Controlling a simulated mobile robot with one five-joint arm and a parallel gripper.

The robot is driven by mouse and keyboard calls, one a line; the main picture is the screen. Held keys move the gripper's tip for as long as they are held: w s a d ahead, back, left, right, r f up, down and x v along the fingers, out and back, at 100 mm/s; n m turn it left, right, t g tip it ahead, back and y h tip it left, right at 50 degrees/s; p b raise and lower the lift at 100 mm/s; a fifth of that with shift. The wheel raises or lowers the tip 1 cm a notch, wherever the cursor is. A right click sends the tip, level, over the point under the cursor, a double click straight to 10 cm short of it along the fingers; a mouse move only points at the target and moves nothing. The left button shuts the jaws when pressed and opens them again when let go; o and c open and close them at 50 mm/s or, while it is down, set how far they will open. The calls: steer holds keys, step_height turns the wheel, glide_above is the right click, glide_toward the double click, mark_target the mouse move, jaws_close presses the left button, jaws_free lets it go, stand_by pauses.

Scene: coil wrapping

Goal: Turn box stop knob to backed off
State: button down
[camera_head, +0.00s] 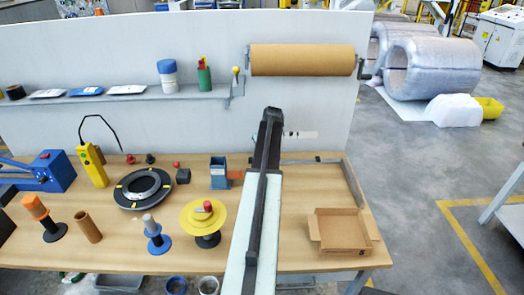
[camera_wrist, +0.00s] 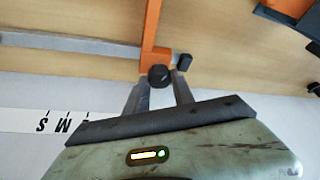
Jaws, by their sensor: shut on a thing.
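The box stop shows in the wrist view as an orange bracket (camera_wrist: 151,35) with a black round knob (camera_wrist: 159,75) at its end. My gripper (camera_wrist: 160,84) has its two fingers on either side of the knob and is shut on it. A small dark block (camera_wrist: 185,62) sits just right of the knob. In the head view my arm reaches over the table to the back board and hides the knob. The knob carries no pointer mark that I can make out, so its setting cannot be told.
A grey rail (camera_wrist: 75,41) runs left of the bracket, near a white strip with S and M marks (camera_wrist: 45,121). An open carton (camera_head: 343,238) lies on the table (camera_head: 300,260) right of my arm. A yellow-flanged spool (camera_head: 208,222) and blue holder (camera_head: 219,175) stand left.

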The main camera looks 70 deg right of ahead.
steer(key=c, duration=1.1)
jaws_free()
steer(key=p+v, duration=0.7)
steer(key=shift+s+a+r, duration=0.1)
steer(key=shift+r, duration=0.3)
